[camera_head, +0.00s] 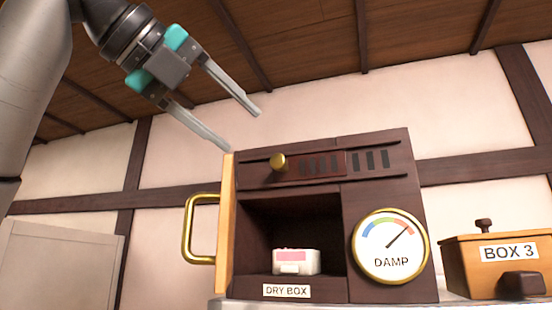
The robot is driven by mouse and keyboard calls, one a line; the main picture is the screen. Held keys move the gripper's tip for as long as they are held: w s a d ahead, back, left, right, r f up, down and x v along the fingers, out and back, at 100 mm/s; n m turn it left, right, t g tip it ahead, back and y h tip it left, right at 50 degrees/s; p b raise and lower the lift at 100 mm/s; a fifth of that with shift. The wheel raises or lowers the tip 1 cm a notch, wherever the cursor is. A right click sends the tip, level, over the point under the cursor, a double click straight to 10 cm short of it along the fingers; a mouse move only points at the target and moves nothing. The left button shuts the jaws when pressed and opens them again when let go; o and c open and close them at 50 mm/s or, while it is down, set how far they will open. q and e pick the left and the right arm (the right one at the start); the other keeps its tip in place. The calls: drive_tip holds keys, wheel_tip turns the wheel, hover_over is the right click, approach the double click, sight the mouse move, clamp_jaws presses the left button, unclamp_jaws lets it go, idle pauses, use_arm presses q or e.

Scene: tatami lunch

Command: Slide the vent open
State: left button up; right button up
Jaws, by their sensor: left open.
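The vent (320,164) is a reddish-brown sliding strip in a groove across the top front of a dark wooden box labelled DRY BOX (390,145). A round brass knob (278,162) stands at the strip's left end. Several dark slots (370,160) show to the right of the strip, and fainter slots show on the strip itself. My left gripper (243,130) is open and empty. Its two grey fingers point down and right, above and left of the knob and apart from it. My right gripper is not in view.
The box's door (226,220) with a brass handle (188,228) stands open at the left. Inside is a small white and pink item (296,261). A DAMP dial (391,246) is on the front right. BOX 3 (490,265) stands to the right.

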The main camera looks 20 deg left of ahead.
sight(275, 159)
use_arm(q)
drive_tip(key=p+x, duration=0.1)
drive_tip(key=x, duration=0.9)
drive_tip(key=shift+w, duration=0.4)
clamp_jaws()
idle(0.8)
